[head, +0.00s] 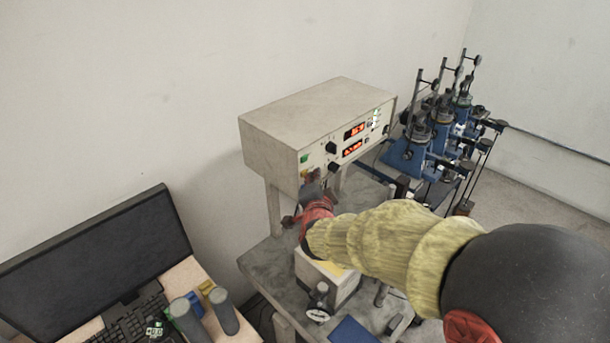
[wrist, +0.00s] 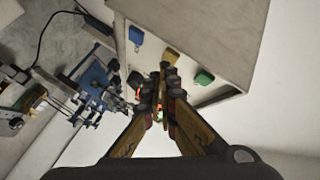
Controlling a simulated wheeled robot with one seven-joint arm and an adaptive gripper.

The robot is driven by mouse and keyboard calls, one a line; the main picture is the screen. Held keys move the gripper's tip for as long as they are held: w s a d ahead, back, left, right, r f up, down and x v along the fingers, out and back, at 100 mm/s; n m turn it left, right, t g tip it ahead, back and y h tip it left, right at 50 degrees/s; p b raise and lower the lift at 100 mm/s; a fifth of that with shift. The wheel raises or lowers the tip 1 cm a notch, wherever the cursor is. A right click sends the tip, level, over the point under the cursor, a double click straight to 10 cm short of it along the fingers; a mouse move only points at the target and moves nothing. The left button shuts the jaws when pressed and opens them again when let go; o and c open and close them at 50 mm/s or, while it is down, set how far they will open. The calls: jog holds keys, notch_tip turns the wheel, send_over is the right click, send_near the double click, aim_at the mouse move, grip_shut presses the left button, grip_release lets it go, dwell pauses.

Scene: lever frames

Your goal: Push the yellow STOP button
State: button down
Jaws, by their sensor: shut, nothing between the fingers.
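The yellow button (wrist: 172,56) sits between a blue button (wrist: 136,36) and a green button (wrist: 204,77) on a pale control box (head: 300,110). Lettering on it is too small to read. In the head view the green button (head: 305,158) shows at the left of the front panel, and my gripper and arm cover much of the area below it. My gripper (wrist: 165,76) is shut and empty, its fingertips close to the yellow button in the wrist view. I cannot tell whether they touch it. My gripper (head: 312,196) also shows at the panel's lower left in the head view.
The box stands on legs above a grey table (head: 262,262). Black knobs and red displays (head: 354,131) are on its panel. Blue lever frames (head: 410,155) stand to the right. A monitor (head: 100,265) and grey cylinders (head: 224,311) are at the lower left.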

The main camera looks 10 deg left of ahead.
jog(key=shift+w+a, duration=0.15)
jog(key=shift+a, duration=0.2)
dwell(0.7)
jog(key=shift+d, duration=0.1)
jog(key=shift+s+d+b, duration=0.4)
jog(key=shift+d+b, duration=0.2)
jog(key=shift+b, duration=0.15)
jog(key=d+b, duration=0.1)
jog(key=s+d+b, duration=0.1)
jog(key=d, duration=0.1)
jog(key=s+d+b, duration=0.1)
jog(key=shift+s+d, duration=0.15)
jog(key=shift+s, duration=0.1)
dwell(0.9)
